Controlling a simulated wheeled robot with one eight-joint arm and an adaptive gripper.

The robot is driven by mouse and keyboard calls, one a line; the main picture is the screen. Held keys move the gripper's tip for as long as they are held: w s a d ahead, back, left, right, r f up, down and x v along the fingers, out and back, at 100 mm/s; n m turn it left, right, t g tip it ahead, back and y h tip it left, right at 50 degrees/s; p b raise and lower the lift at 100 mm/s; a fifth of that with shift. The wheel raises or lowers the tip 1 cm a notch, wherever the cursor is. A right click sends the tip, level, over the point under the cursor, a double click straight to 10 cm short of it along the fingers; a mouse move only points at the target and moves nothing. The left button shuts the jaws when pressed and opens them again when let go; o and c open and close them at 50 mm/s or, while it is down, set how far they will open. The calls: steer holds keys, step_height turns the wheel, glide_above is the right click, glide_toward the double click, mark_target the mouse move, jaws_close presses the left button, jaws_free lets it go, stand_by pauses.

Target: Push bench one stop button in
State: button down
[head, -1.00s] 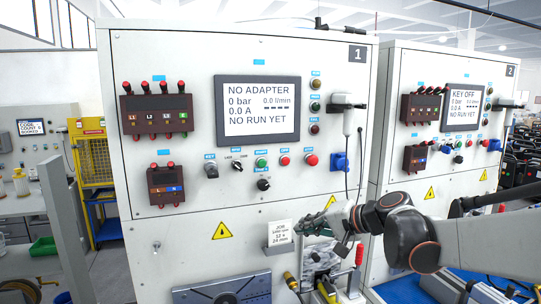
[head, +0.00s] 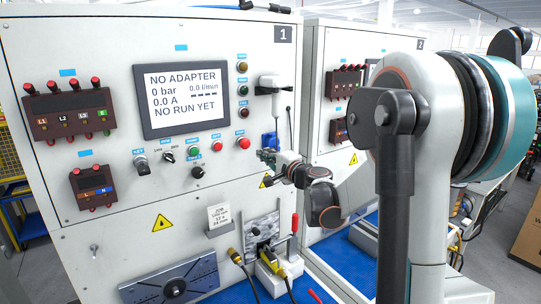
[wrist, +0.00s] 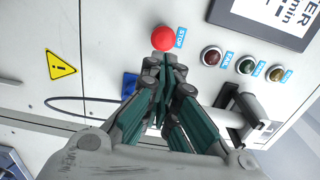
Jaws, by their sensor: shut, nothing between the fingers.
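Bench one (head: 90,150) is the white panel marked 1. Its stop button (head: 243,143) is a round red knob at the right end of the lower control row, with a blue label above. In the wrist view the same red stop button (wrist: 163,38) shows beside its STOP label, just beyond the fingertips. My gripper (head: 264,156) is shut and empty, to the right of and slightly below the button in the head view. In the wrist view the closed fingertips (wrist: 165,65) point at the button. I cannot tell whether they touch it or how far in it is.
A smaller red button (head: 217,146) and a green button (head: 193,153) sit left of the stop button. A white holder (head: 269,85) and a blue socket (head: 269,139) stick out nearby. Below are a job card (head: 219,216) and a clamp fixture (head: 265,235).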

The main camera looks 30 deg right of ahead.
mark_target(245, 144)
steer(key=w+p, duration=0.2)
steer(key=w, duration=0.6)
steer(key=shift+a, duration=0.15)
steer(key=shift+w, duration=0.1)
